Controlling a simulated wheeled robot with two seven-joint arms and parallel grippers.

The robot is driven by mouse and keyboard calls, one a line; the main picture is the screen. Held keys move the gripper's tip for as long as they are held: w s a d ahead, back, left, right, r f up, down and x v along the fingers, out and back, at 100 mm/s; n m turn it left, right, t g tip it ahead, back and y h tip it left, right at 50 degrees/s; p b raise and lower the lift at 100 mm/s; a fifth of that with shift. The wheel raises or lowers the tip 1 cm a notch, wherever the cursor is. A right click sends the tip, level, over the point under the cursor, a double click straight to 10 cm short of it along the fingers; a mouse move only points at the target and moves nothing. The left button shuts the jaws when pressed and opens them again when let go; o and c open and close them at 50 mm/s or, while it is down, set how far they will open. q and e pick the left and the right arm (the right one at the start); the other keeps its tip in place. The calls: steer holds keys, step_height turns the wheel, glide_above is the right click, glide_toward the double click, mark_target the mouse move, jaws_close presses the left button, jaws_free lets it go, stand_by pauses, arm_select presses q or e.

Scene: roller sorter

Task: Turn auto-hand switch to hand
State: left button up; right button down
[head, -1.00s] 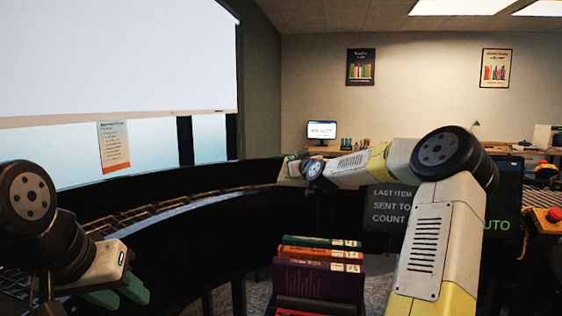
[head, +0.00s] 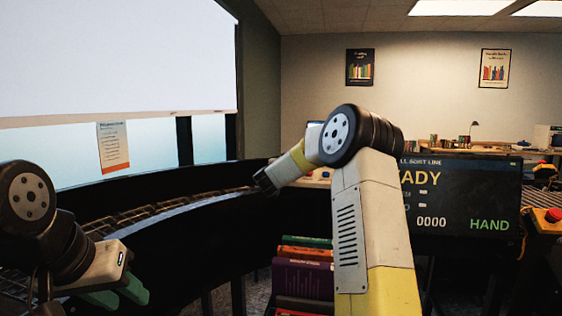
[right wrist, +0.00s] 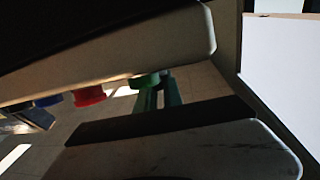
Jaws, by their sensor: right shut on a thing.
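A dark screen (head: 465,195) at the right of the head view reads HAND in green. In the right wrist view, my right gripper's green fingers (right wrist: 158,96) are shut at the edge of a grey panel (right wrist: 150,62). The auto-hand switch is hidden at the fingertips, so its knob angle does not show. My left gripper (head: 118,294) is open and empty at lower left.
A curved conveyor (head: 150,212) with a dark rim runs across the left. Several books (head: 303,265) stand below centre, beside my right arm. A red stop button (head: 553,215) on a yellow box is at the right edge. A desk stands against the back wall.

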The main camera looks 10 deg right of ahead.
steer(key=shift+f+m+g+h, duration=0.15)
steer(key=shift+m+g+h, duration=2.2)
steer(key=shift+m, duration=0.45)
steer(key=c, duration=1.5)
jaws_free()
steer(key=v, duration=0.7)
steer(key=shift+s+a, duration=0.25)
